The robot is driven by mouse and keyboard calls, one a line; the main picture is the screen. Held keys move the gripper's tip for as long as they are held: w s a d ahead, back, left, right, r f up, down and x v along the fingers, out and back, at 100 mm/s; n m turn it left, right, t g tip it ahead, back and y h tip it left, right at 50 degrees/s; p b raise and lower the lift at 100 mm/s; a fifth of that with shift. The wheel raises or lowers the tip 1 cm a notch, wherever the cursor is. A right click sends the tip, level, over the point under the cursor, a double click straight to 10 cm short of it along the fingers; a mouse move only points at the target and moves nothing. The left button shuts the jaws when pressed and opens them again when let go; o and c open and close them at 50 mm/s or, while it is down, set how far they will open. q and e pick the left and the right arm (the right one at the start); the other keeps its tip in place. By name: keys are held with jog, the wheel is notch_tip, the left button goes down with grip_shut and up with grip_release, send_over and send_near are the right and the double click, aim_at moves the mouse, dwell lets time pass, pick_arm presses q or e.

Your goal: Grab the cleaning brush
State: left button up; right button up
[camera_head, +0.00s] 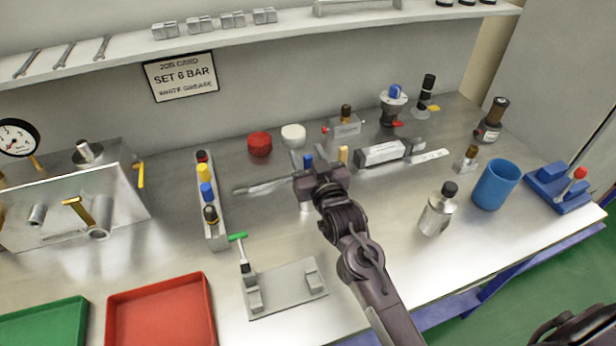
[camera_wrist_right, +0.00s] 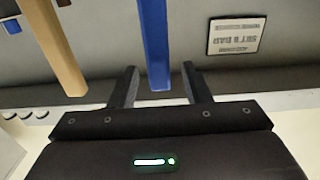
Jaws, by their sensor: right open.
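My right gripper (camera_head: 312,172) is open over the middle of the bench. In the wrist view a blue upright handle (camera_wrist_right: 155,45) stands between its two fingers (camera_wrist_right: 160,68), with gaps on both sides. The blue handle's top (camera_head: 307,160) shows just behind the gripper in the head view. A tan handle (camera_head: 343,155) stands beside it, and also shows left of the fingers in the wrist view (camera_wrist_right: 55,48). I cannot tell which handle is the cleaning brush, as the gripper hides much of the blue one. My left gripper is out of view.
A metal bottle (camera_head: 437,212) and a blue cup (camera_head: 496,184) stand at right. A rack of colored bottles (camera_head: 218,236) is at left. A fixture plate (camera_head: 287,292) and a red tray (camera_head: 160,318) lie in front. Bare bench lies between.

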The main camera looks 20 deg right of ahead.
jog(key=shift+s, duration=0.1)
grip_shut()
dwell(0.4)
